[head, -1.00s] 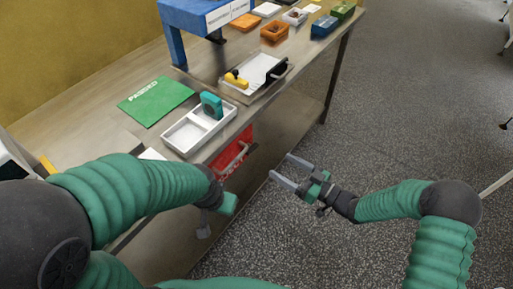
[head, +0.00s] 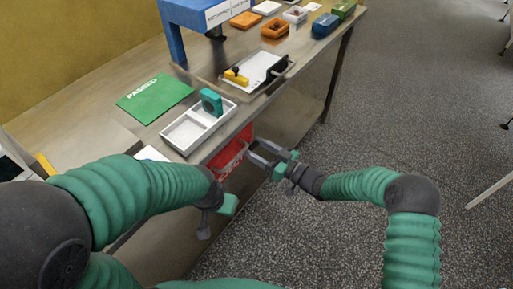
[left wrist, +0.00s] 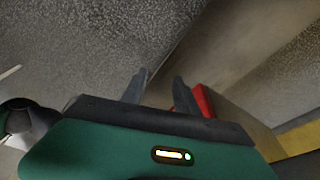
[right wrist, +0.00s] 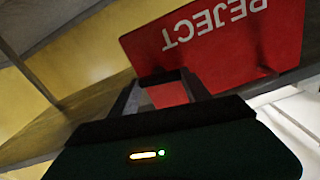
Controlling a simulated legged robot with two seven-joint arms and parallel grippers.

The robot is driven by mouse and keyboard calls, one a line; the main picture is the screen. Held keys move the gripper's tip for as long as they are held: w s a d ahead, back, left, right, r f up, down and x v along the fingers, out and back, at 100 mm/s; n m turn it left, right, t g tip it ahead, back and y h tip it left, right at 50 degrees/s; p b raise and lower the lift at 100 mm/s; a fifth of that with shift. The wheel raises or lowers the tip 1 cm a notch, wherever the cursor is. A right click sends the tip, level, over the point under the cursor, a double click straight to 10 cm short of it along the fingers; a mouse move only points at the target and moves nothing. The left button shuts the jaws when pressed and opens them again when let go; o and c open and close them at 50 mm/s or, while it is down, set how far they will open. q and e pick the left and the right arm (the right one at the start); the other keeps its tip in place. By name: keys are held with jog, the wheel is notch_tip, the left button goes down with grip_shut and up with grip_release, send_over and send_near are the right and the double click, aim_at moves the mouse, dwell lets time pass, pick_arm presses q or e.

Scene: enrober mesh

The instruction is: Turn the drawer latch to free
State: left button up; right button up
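My left gripper (left wrist: 160,88) is open and empty, low in front of the table.
On the table (head: 95,118) are a white divided tray (head: 186,133) with a teal item (head: 211,101), a green PASSED mat (head: 153,98), and a tray (head: 247,73) with yellow and black parts. A blue stand (head: 178,45) is behind.

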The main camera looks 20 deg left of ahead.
jog(key=c, duration=0.8)
jog(key=shift+n+b, duration=0.55)
jog(key=shift+n, duration=0.55)
jog(key=o, duration=1.4)
jog(key=shift+c, duration=0.2)
jog(key=shift+d, duration=0.1)
